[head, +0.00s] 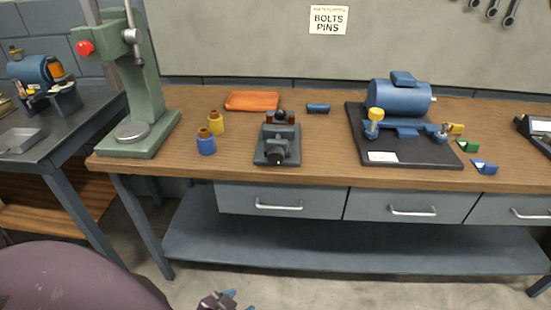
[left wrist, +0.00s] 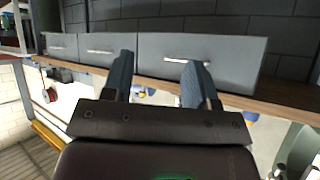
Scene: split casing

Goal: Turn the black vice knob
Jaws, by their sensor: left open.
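The small dark vice (head: 291,146) stands on the wooden workbench, left of its middle, in the head view. Its black knob (head: 277,157) is at the front of the vice, facing me. My left gripper (head: 226,300) shows only in part at the bottom edge of the head view, well below and in front of the bench and apart from the vice. In the left wrist view its two fingers (left wrist: 163,84) stand apart with nothing between them. The vice cannot be made out in that view. My right gripper is in neither view.
A green press (head: 150,85) stands left on the workbench (head: 330,172). A blue motor (head: 400,98) sits right on a black plate. Drawer handles (head: 279,207) face the front.

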